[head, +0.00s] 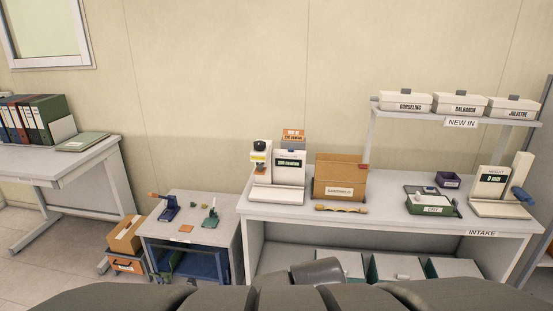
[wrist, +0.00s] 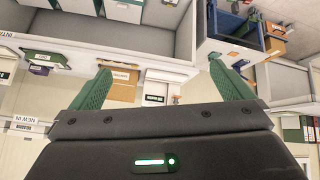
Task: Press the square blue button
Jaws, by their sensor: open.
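I cannot make out a square blue button in either view. A white tester (head: 289,168) with a dark display stands on the left of the intake bench, with a black knob and an orange part on its left side. A height gauge (head: 490,185) with a green-lit display stands at the bench's right end, with a blue part (head: 522,196) beside it whose shape is unclear. My gripper (wrist: 159,68) is open and empty in the wrist view, its two green fingers wide apart. The tester also shows between them, upside down and in the distance (wrist: 157,93).
The intake bench (head: 390,213) holds a cardboard box (head: 340,177), a wooden tool (head: 341,209) and a green tray (head: 433,206). A shelf (head: 455,115) with white boxes stands above its right side. A low cart (head: 190,237) with small tools stands left of the bench.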

